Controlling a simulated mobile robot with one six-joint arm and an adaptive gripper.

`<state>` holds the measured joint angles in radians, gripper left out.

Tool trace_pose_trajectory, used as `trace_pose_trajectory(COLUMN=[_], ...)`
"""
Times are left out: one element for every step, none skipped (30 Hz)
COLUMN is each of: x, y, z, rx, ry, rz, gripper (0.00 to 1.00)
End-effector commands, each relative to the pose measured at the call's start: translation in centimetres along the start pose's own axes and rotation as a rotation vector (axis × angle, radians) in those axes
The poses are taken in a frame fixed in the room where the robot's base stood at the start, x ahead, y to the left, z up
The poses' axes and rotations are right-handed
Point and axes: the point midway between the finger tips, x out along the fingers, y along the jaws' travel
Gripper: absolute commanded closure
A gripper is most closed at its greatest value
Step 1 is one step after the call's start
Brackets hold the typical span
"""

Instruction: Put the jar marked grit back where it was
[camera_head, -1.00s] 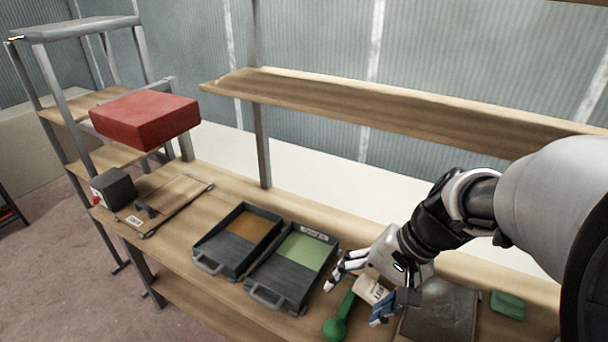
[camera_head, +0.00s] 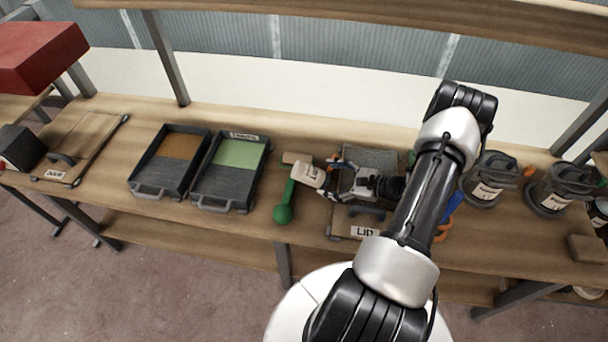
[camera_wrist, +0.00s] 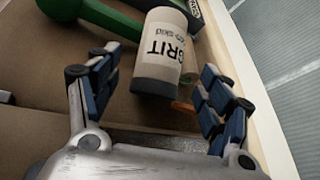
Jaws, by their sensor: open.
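The white jar marked GRIT (camera_head: 308,174) is on the workbench, right of the green round-headed tool (camera_head: 283,213). In the wrist view the jar (camera_wrist: 160,48) appears tilted, with its dark grey end toward me and its label readable. My gripper (camera_head: 328,178) is just right of the jar in the head view. In the wrist view its blue-padded fingers (camera_wrist: 158,82) are spread wide on either side of the jar's near end, with gaps visible. Whether the jar rests fully on the bench is hard to tell.
Two dark trays, one with an orange panel (camera_head: 180,146) and one with a green panel (camera_head: 240,153), stand to the left. A board labelled LID (camera_head: 364,231) lies under my arm. Dark lidded jars (camera_head: 490,180) stand at the right.

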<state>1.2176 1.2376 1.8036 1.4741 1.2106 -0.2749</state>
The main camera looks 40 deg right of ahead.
Motion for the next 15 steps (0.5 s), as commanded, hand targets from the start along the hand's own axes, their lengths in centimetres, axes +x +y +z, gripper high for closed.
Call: trace_pose_trajectory(x=[0.3,0.6,1.0,1.4,1.7,2.2,2.5,2.8,3.3,3.7,4.2,4.9,5.4,5.8,6.3], y=[0.0,0.0,0.0,0.1,0.1,0.1,0.1,0.1,0.1,0.1,0.1,0.1,0.1,0.1,0.1], z=[-0.2,-0.3,-0.3,-0.3,-0.2,-0.2,-0.2,-0.2,-0.1,-0.1,0.0,0.1,0.1,0.1,0.1], rx=[0.004,0.005,0.005,0.005,0.004,0.004,0.004,0.004,0.003,0.003,0.003,0.002,0.003,0.003,0.003], ry=[0.000,0.000,0.000,0.000,0.000,0.000,0.000,0.000,-0.001,-0.001,-0.001,-0.001,-0.001,-0.001,0.000], rz=[-0.005,-0.006,-0.006,-0.005,-0.004,-0.004,-0.004,-0.003,-0.002,-0.002,-0.001,-0.001,-0.001,0.000,-0.001], gripper=[0.28,0.28,0.28,0.28,0.28,0.28,0.28,0.28,0.28,0.28,0.28,0.28,0.28,0.28,0.28])
